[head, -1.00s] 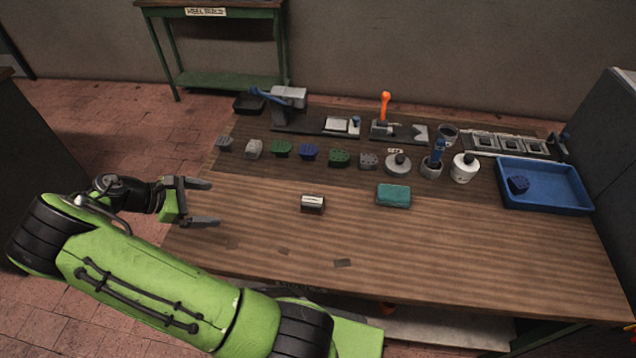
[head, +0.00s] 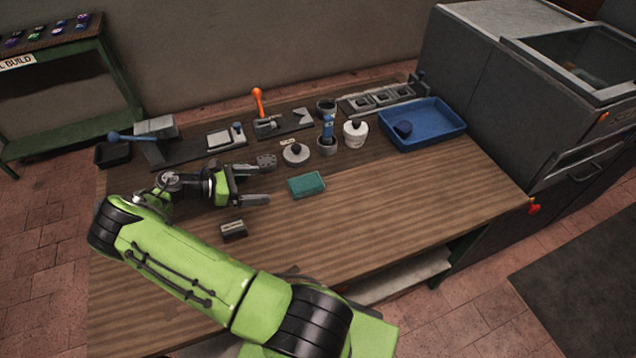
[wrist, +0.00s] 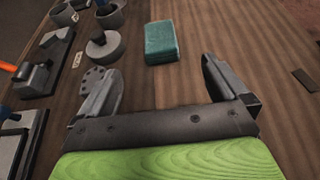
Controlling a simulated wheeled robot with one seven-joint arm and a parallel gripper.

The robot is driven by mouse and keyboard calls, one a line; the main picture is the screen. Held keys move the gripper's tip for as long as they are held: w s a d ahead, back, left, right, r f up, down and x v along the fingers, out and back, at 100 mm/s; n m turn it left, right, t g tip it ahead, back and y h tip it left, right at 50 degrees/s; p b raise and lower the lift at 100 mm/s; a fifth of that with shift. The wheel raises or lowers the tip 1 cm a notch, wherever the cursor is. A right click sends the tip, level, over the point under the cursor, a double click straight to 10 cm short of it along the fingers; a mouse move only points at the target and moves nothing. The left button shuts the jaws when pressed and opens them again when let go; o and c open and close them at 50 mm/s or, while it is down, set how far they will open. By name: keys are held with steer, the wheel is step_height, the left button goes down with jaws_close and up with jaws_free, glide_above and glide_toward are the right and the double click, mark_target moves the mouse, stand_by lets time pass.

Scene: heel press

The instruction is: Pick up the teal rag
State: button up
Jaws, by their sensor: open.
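The teal rag (head: 307,185) is a folded block lying flat on the wooden bench, right of my gripper in the head view. My gripper (head: 268,180) is open and empty, its fingers pointing toward the rag with a gap between. In the wrist view the rag (wrist: 161,42) lies beyond the fingertips, between the lines of the two fingers of my gripper (wrist: 160,80). Nothing covers the rag in either view.
A round grey pad with a dark knob (head: 296,154) stands just behind the rag. A white bottle (head: 355,133) and a blue tray (head: 428,128) are further right. A small brush-like block (head: 233,230) lies in front of my gripper. Bench right of the rag is clear.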

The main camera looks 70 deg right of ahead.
mark_target(304, 182)
steer(key=b+x, duration=0.1)
steer(key=x, duration=1.3)
steer(key=shift+d+f, duration=0.2)
steer(key=shift+d, duration=0.05)
steer(key=shift+a, duration=0.1)
steer(key=shift+c, duration=0.5)
steer(key=c, duration=1)
